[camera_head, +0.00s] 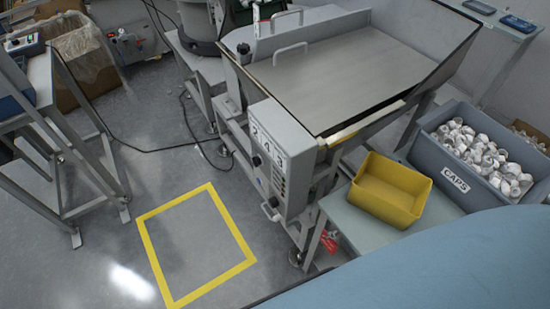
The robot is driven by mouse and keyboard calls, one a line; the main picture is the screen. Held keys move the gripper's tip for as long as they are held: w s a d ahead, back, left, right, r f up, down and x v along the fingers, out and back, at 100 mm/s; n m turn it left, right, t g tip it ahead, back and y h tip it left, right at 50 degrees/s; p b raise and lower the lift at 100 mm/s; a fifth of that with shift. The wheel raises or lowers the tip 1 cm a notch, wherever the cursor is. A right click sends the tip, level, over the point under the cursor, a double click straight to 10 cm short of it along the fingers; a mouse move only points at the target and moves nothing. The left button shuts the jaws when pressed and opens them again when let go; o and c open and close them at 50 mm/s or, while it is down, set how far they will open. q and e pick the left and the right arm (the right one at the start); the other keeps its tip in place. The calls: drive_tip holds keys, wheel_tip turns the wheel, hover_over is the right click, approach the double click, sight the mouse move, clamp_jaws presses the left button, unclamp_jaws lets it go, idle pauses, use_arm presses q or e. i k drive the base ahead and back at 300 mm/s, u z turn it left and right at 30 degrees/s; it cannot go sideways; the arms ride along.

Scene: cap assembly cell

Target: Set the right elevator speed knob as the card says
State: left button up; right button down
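A grey control box (281,185) is fixed to the front of the machine with the broad metal tray. A white card (268,138) at its top carries large dark digits that look like 2, 4 and 3, small and hard to read. A small black knob (257,161) sits on the left part of the box, below the card. Its pointer setting is too small to tell. A column of small dark marks or controls lies to its right. Neither of my grippers is in view.
A yellow bin (389,190) stands on a small table (352,223) right of the box. A grey CAPS crate (437,163) holds many white caps. A yellow floor square (246,265) encloses bare floor. A cable (150,151) crosses the floor.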

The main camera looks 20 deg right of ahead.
sight(273, 203)
drive_tip(key=u, duration=1.8)
drive_tip(key=i, duration=0.8)
drive_tip(key=z, duration=3.55)
